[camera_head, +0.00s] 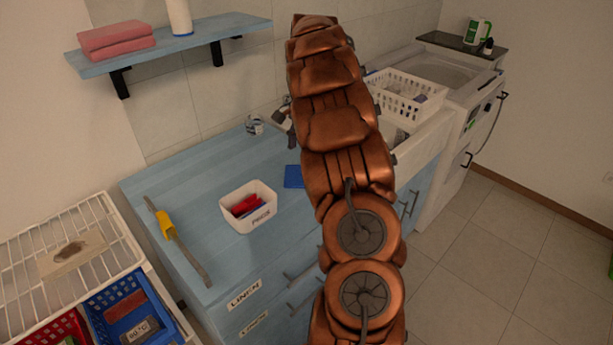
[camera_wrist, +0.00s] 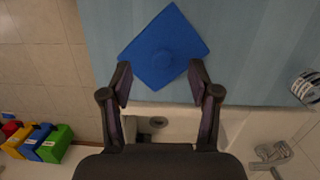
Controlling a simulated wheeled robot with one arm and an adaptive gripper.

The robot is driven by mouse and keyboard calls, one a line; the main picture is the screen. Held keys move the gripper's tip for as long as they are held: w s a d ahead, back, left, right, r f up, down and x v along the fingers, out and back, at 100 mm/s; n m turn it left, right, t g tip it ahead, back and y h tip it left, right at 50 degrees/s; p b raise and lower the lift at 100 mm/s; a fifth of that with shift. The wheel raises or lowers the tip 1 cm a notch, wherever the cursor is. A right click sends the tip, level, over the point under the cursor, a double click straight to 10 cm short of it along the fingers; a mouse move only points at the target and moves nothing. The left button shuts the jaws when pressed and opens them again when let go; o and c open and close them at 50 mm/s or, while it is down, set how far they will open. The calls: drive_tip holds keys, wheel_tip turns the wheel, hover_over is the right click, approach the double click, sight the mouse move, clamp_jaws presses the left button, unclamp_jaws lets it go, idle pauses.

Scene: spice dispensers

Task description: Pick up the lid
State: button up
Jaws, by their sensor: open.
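The lid (camera_wrist: 168,50) is a flat blue square with a round raised knob in its middle. In the wrist view it lies turned like a diamond on the light-blue counter (camera_wrist: 260,50). In the head view its blue edge (camera_head: 293,176) shows just left of my arm, which may hide part of it. My gripper (camera_wrist: 160,80) is open and empty. Its two fingertips appear at the lower edges of the lid in the wrist view, with the knob above and between them. The height gap cannot be judged. The head view does not show the fingers clearly.
A white bin (camera_head: 262,229) with red items stands on the counter, near a yellow-handled tool (camera_head: 166,226). A striped glass (camera_head: 254,124) stands at the back. A sink with a drain (camera_wrist: 153,124) borders the counter, with a faucet (camera_wrist: 270,155). A white basket (camera_head: 400,108) sits beyond my arm.

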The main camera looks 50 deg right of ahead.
drive_tip(key=d, duration=0.1)
drive_tip(key=d+f, duration=0.1)
drive_tip(key=shift+w+d+m, duration=0.15)
drive_tip(key=shift+d+m, duration=0.15)
drive_tip(key=shift+d, duration=0.05)
drive_tip(key=shift+d+f, duration=0.25)
drive_tip(key=shift+f, duration=0.1)
drive_tip(key=shift+a+f+p, duration=0.2)
drive_tip(key=shift+f+p, duration=0.3)
drive_tip(key=shift+f, duration=0.45)
drive_tip(key=shift+a+f+p, duration=0.15)
drive_tip(key=shift+f+p, duration=0.35)
drive_tip(key=shift+f, duration=0.4)
drive_tip(key=shift+a+f+p, duration=0.15)
drive_tip(key=shift+f+p, duration=0.15)
drive_tip(key=shift+f, duration=0.65)
drive_tip(key=shift+a+f+p, duration=0.15)
drive_tip(key=shift+f+p, duration=0.15)
drive_tip(key=shift+f, duration=0.6)
clamp_jaws()
